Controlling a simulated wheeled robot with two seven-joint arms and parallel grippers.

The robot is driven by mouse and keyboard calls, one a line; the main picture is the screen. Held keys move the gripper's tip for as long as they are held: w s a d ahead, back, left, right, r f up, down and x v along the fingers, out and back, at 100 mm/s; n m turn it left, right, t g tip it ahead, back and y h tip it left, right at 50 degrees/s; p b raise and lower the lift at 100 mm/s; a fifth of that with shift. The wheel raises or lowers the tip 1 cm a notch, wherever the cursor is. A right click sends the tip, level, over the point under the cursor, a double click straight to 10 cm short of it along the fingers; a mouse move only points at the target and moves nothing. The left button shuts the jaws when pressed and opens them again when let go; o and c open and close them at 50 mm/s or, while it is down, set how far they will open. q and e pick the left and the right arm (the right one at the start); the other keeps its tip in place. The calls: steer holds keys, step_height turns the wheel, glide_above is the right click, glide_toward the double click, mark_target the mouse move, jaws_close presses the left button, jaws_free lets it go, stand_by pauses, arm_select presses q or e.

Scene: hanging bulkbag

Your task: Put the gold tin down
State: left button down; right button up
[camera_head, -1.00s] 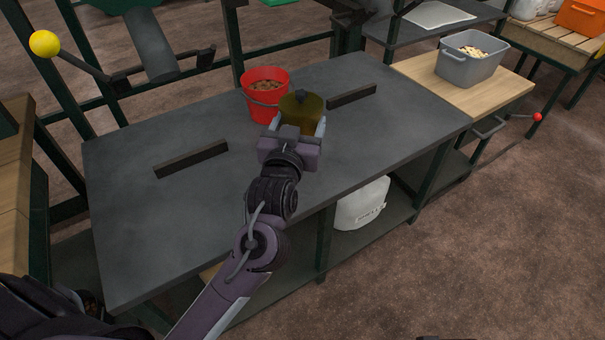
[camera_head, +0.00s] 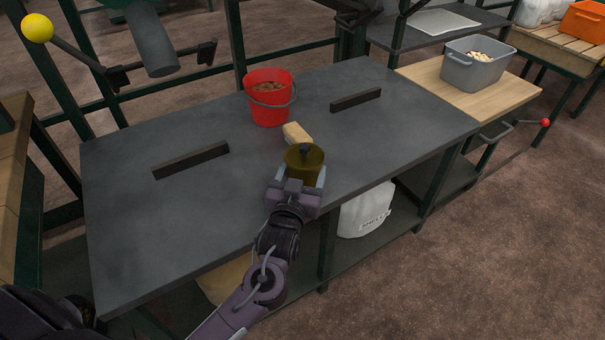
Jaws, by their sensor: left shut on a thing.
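The gold tin (camera_head: 304,164) is a dark gold cylinder with a black knob on top, in the middle of the head view. My left gripper (camera_head: 298,184) is shut on the gold tin, one finger on each side. The tin is over the front part of the dark grey table (camera_head: 225,212). I cannot tell whether its base touches the tabletop. My right gripper is not in view.
A tan block (camera_head: 297,134) lies just behind the tin. A red bucket (camera_head: 269,98) with brown contents stands farther back. Two dark bars (camera_head: 191,160) (camera_head: 356,100) lie on the table. The table's left and front-left areas are clear.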

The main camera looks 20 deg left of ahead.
arm_select(q)
steer(key=shift+r, duration=0.15)
steer(key=shift+c, duration=1.1)
jaws_free()
steer(key=shift+f, duration=0.2)
